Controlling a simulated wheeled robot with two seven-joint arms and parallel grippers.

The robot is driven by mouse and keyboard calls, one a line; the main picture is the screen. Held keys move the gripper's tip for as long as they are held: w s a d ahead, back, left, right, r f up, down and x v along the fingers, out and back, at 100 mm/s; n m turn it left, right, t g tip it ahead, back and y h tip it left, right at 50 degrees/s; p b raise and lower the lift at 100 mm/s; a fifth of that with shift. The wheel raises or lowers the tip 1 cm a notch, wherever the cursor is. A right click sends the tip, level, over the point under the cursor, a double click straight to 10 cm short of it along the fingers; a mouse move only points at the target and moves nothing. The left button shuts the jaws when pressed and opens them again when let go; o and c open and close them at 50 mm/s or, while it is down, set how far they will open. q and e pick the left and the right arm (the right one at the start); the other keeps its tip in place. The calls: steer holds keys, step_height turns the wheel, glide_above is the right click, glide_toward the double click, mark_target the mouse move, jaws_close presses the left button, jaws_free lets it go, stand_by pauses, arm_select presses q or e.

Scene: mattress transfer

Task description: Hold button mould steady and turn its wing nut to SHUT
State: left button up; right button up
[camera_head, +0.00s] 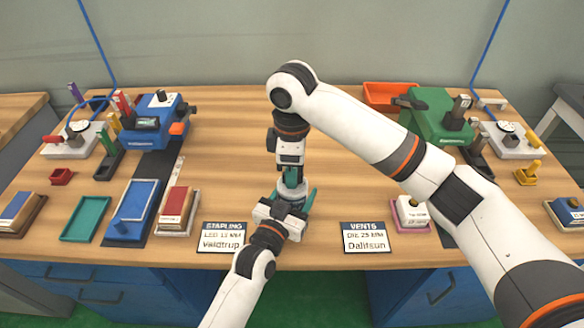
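My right gripper (292,174) points down at the middle of the table's front half, its fingertips partly hidden. My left gripper (296,194) reaches up from the bottom to the same spot, with teal fingers on both sides of a small pale-grey thing (294,191). This thing may be the button mould, but it is mostly covered. I cannot make out a wing nut or a SHUT mark, nor whether either gripper touches the thing.
Cards reading Waldtrup (222,237) and Dalitsun (365,237) lie at the front edge. A white block on a pink tray (424,227) sits right. A blue machine (160,128) stands left, a green machine (430,112) and orange bin (385,94) right.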

arm_select(q)
steer(key=shift+r, duration=0.15)
arm_select(e)
steer(key=shift+r, duration=0.1)
step_height(320, 180, up, 12)
stand_by(0.4)
arm_select(q)
steer(key=o, duration=1.5)
steer(key=shift+o, duration=0.2)
